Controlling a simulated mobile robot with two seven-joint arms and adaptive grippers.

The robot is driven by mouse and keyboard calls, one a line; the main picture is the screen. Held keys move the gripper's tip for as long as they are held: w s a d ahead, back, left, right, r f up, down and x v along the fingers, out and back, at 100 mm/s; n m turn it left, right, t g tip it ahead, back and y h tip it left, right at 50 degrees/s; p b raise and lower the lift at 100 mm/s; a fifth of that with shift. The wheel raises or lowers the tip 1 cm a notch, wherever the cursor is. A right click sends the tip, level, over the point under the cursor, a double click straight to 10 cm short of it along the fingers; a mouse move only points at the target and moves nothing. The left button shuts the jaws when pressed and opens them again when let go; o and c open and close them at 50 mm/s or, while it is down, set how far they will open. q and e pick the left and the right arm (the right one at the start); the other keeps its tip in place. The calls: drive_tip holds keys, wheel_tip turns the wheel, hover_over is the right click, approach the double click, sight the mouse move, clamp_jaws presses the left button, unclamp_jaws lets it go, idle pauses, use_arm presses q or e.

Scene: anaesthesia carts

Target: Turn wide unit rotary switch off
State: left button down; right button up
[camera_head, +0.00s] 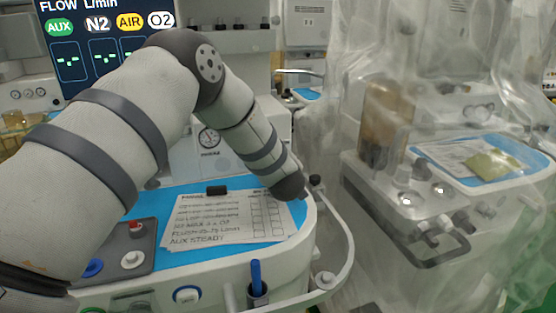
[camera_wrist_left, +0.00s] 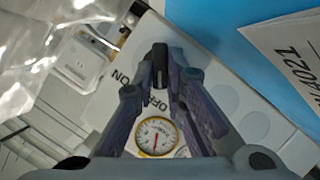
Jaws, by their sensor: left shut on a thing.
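My left gripper (camera_wrist_left: 161,84) is shut on the small dark rotary switch (camera_wrist_left: 160,64) in the left wrist view. The fingers cover most of the switch, so I cannot tell which way it points. The gripper fingers are hidden there behind the arm. My right gripper is not in view.
A round gauge (camera_wrist_left: 156,136) lies near the fingers. A paper checklist (camera_head: 225,216) rests on the near cart's blue top. A curved rail (camera_head: 343,255) runs along its right side. A second cart (camera_head: 420,200) under clear plastic stands at the right. A flow display (camera_head: 100,30) is behind.

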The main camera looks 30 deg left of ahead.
use_arm(q)
drive_tip(key=c, duration=1.6)
unclamp_jaws()
drive_tip(key=shift+c, duration=0.2)
drive_tip(key=v, duration=1.2)
drive_tip(key=shift+f, duration=0.1)
